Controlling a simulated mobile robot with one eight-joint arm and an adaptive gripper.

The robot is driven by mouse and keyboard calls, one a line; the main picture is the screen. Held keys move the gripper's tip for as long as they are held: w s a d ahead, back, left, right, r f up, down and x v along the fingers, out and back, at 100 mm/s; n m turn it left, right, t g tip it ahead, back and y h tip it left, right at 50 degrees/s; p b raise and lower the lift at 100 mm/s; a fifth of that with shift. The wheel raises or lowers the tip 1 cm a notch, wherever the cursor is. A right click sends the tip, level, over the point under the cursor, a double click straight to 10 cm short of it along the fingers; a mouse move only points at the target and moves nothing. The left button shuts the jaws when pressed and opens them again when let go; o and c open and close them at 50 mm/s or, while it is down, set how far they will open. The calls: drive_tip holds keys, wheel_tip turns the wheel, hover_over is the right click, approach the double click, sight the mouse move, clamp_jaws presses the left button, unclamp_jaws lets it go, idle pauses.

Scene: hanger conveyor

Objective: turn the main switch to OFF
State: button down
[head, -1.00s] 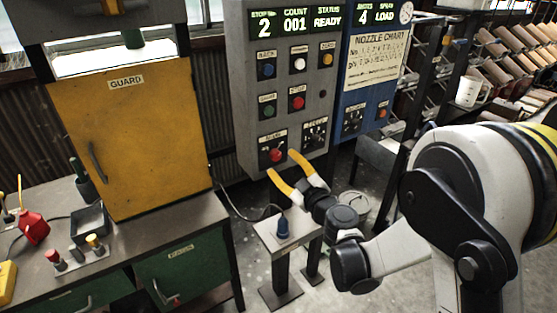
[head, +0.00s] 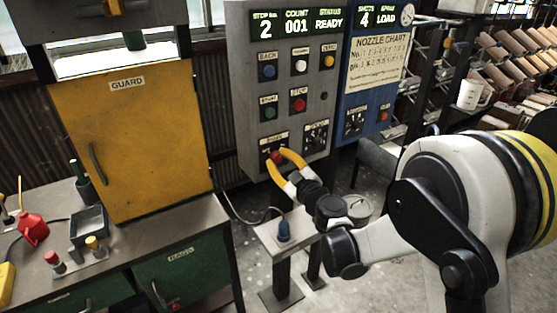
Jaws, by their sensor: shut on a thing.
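The main switch (head: 276,154) is a red knob on a dark plate at the lower left of the grey control panel (head: 247,100). My gripper (head: 277,155) has two yellow fingers, and its tips are closed around the red knob. The fingers hide part of the knob, and the label above it is too small to read. I cannot tell which position the knob points to.
A black selector (head: 316,136) sits right of the switch, with several push buttons above. A small stand with a blue plug (head: 283,230) is below. A workbench (head: 190,222) with a yellow guard (head: 135,150) is at left.

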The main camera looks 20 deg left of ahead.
drive_tip(key=n+b, duration=0.1)
drive_tip(key=n, duration=0.3)
drive_tip(key=shift+f+n+b, duration=0.1)
drive_tip(key=shift+n+b, duration=0.25)
drive_tip(key=shift+n, duration=0.05)
drive_tip(key=n+b, duration=0.1)
drive_tip(key=n, duration=0.3)
drive_tip(key=shift+n+y, duration=0.3)
drive_tip(key=shift+n, duration=0.1)
drive_tip(key=n+b, duration=0.1)
drive_tip(key=n, duration=0.3)
drive_tip(key=shift+n, duration=0.3)
drive_tip(key=shift+n+y, duration=0.3)
drive_tip(key=shift+n, duration=1.8)
drive_tip(key=shift+g, duration=0.3)
drive_tip(key=c, duration=1)
unclamp_jaws()
drive_tip(key=shift+c, duration=0.2)
